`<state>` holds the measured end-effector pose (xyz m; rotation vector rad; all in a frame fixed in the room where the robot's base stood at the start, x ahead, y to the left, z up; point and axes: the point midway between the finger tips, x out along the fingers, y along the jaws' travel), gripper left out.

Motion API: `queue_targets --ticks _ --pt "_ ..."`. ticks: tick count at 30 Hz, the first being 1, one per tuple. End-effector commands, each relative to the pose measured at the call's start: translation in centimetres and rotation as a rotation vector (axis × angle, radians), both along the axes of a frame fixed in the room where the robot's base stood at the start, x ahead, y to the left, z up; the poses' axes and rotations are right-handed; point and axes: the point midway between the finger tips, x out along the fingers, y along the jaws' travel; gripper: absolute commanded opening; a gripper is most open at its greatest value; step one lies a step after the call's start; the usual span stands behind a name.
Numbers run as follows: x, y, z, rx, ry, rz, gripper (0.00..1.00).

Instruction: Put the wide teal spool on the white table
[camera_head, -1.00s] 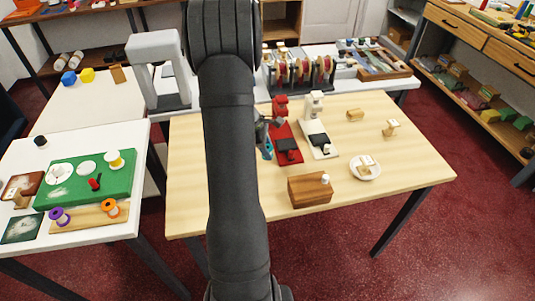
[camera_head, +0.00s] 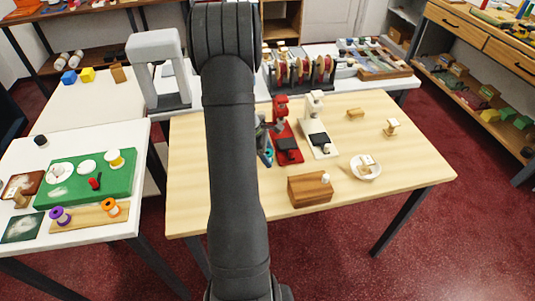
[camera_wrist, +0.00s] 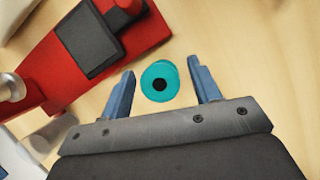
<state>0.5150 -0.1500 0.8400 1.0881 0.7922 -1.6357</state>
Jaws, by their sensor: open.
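A teal spool (camera_wrist: 160,82) with a dark centre hole stands on the wooden table, seen from above in the wrist view. My gripper (camera_wrist: 160,68) is open, its two blue fingers on either side of this spool with gaps between. In the head view my arm hides most of the gripper and the spools. The white table (camera_head: 15,151) stands at the left, holding a green mat.
A red machine (camera_wrist: 70,65) lies close left of the fingers. Purple (camera_head: 60,217) and orange (camera_head: 110,208) spools stand on the white table's wooden strip.

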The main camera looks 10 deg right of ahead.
Motion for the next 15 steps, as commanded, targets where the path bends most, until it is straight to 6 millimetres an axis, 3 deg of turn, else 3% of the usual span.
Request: queue_targets --ticks 5,15 --pt "0.4 0.9 2.3 -0.001 -0.005 0.000 0.57" --pt "1.2 3.5 8.9 0.000 -0.004 0.002 0.57"
